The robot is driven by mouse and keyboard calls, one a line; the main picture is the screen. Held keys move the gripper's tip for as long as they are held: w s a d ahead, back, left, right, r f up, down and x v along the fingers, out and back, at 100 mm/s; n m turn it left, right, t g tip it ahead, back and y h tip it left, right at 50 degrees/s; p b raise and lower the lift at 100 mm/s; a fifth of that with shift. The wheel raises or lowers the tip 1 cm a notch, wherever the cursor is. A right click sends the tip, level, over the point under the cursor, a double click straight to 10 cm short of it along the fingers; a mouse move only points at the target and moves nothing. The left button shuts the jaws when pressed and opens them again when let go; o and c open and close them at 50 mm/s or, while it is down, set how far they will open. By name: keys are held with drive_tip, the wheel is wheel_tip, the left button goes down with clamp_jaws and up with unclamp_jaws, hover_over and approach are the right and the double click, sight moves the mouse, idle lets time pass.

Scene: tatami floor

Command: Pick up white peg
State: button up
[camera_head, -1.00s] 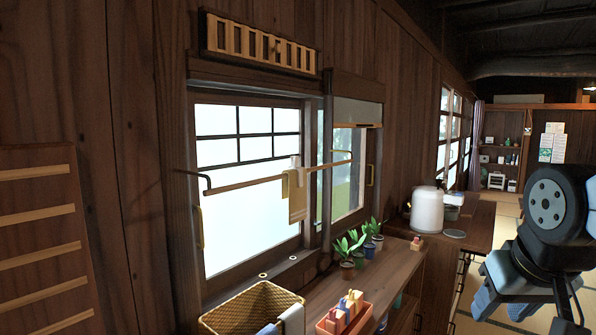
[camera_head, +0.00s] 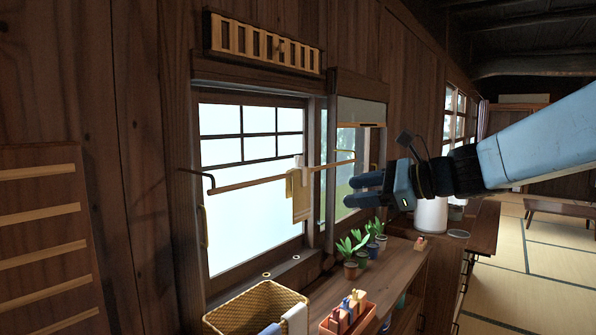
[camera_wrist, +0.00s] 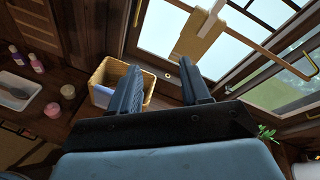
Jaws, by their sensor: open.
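The white peg (camera_head: 298,161) is on the wooden rail (camera_head: 250,182) in front of the window, at the top of a hanging tan cloth (camera_head: 301,196). In the wrist view the white peg (camera_wrist: 212,22) shows near the top, with the cloth (camera_wrist: 192,40) beside it. My gripper (camera_head: 364,190) is open and empty, pointing left, to the right of the peg and cloth in the head view. In the wrist view its two fingers (camera_wrist: 160,80) are spread apart, with the peg beyond and above the right finger.
A wicker basket (camera_head: 232,316) holding cloths and an orange box (camera_head: 330,325) of coloured pegs stand on the shelf below. Potted plants (camera_head: 358,247) and a white canister (camera_head: 431,216) stand farther along. The window wall is close behind the rail.

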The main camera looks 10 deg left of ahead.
sight(301, 157)
drive_tip(key=w+a+r+m+t, duration=0.1)
drive_tip(key=w+a+m, duration=0.1)
drive_tip(key=w+a, duration=0.1)
drive_tip(key=w+a+r+m+t+y, duration=0.1)
drive_tip(key=w+a+m, duration=0.2)
drive_tip(key=w+a, duration=0.1)
drive_tip(key=w+a+r+m+t+y, duration=0.1)
drive_tip(key=w+a+m, duration=0.1)
drive_tip(key=w+a, duration=0.2)
drive_tip(key=shift+w+r+m, duration=0.15)
drive_tip(key=shift+w+r, duration=0.05)
drive_tip(key=shift+w, duration=0.3)
drive_tip(key=shift+w+r+m, duration=0.15)
drive_tip(key=shift+w, duration=0.35)
drive_tip(key=shift+w+d+r+x, duration=0.1)
drive_tip(key=shift+r+x, duration=0.05)
drive_tip(key=shift+x, duration=0.7)
drive_tip(key=shift+w+d+r+x, duration=0.1)
drive_tip(key=shift+w+x, duration=0.05)
drive_tip(key=shift+x, duration=0.65)
drive_tip(key=shift+w+r+x, duration=0.1)
drive_tip(key=shift+r+x, duration=0.05)
drive_tip(key=shift+x, duration=0.7)
clamp_jaws()
